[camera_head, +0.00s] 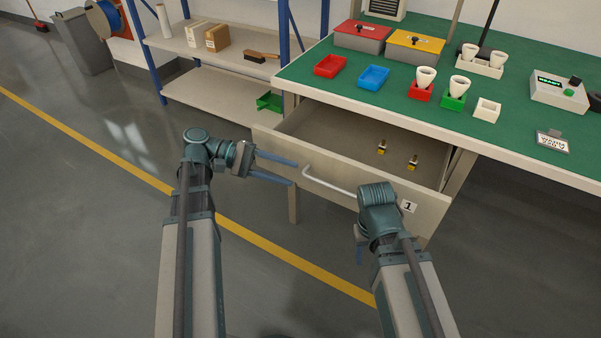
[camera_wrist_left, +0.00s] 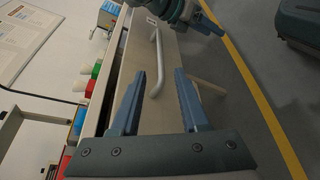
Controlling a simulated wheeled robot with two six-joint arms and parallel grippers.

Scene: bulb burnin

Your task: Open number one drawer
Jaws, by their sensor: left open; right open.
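The number one drawer (camera_head: 340,165), marked with a "1" label (camera_head: 408,206), stands pulled out from under the green-topped bench. Its light bar handle (camera_head: 330,184) is on the front; it also shows in the left wrist view (camera_wrist_left: 158,62). My left gripper (camera_head: 294,174) is open at the handle's left end. In the left wrist view the handle's near end appears between its fingers (camera_wrist_left: 161,73); I cannot tell if they touch. My right gripper (camera_head: 360,246) is by the handle's right end, mostly hidden behind its own wrist in the head view.
Two small yellow-and-dark parts (camera_head: 381,147) lie in the drawer. The bench top (camera_head: 320,70) holds a red tray (camera_head: 330,66), a blue tray (camera_head: 373,78), bulbs in holders and a tester (camera_head: 558,94). A shelf (camera_head: 215,50) stands at left. The floor before the drawer is free.

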